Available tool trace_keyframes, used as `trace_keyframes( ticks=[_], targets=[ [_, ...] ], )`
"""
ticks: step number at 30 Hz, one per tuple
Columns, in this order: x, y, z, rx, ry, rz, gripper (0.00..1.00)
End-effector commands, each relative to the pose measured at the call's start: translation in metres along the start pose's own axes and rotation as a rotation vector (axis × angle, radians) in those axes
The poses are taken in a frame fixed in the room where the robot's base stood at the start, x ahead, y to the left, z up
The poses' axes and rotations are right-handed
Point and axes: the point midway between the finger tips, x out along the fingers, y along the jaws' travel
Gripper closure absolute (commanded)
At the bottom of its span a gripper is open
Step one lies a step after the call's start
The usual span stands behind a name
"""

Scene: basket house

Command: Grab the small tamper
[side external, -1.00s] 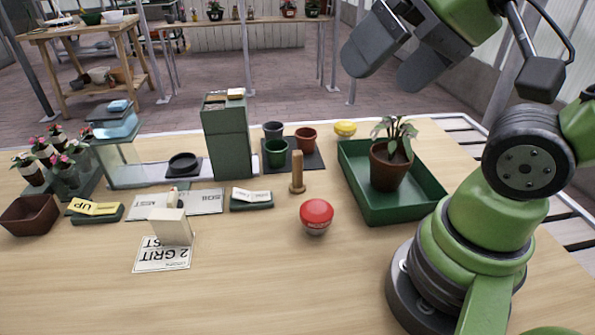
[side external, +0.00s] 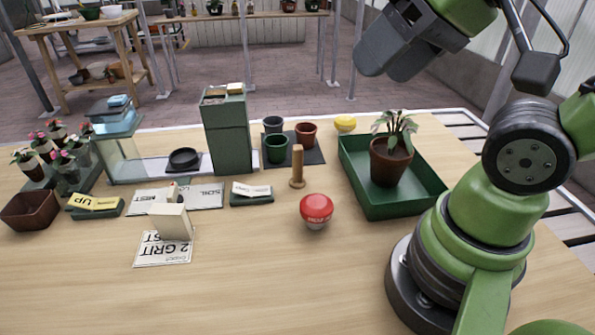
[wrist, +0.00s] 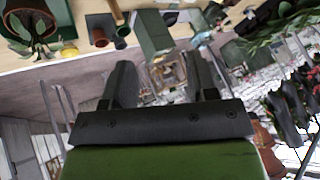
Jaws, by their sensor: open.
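The small tamper (side external: 297,168) is a light wooden upright handle on a round base, standing on the wooden table in the side view, left of the green tray. I cannot single it out with certainty in the wrist view. My gripper (side external: 388,57) is high above the far right of the table, well away from the tamper. In the wrist view its two dark fingers (wrist: 160,75) are apart with nothing between them.
A green tray (side external: 378,211) with a potted plant (side external: 391,160) stands right of the tamper. A red-topped round object (side external: 316,209) is in front of it. Small pots (side external: 306,134) and a tall green box (side external: 228,132) stand behind and left.

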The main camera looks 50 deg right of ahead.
Motion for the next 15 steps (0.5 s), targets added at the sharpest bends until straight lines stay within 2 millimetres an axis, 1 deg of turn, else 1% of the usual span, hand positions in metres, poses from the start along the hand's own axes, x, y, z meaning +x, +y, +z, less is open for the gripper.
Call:
trace_keyframes(
  ticks=[2,5,6,8,9,10,11,12,14,15],
  targets=[
    [0.008,0.006,-0.008,-0.118,-0.022,0.050,0.47],
    [0.026,0.018,-0.026,-0.397,-0.078,0.143,0.47],
    [0.035,0.024,-0.034,-0.539,-0.113,0.180,0.47],
    [0.051,0.033,-0.046,-0.770,-0.174,0.227,0.47],
    [0.062,0.038,-0.054,-0.926,-0.219,0.248,0.47],
    [0.071,0.042,-0.059,-1.045,-0.257,0.259,0.47],
    [0.080,0.046,-0.064,-1.164,-0.294,0.266,0.47],
    [0.093,0.051,-0.069,-1.324,-0.346,0.267,0.47],
    [0.114,0.058,-0.076,-1.563,-0.428,0.252,0.47],
    [0.129,0.062,-0.079,-1.720,-0.481,0.231,0.47]
  ],
)
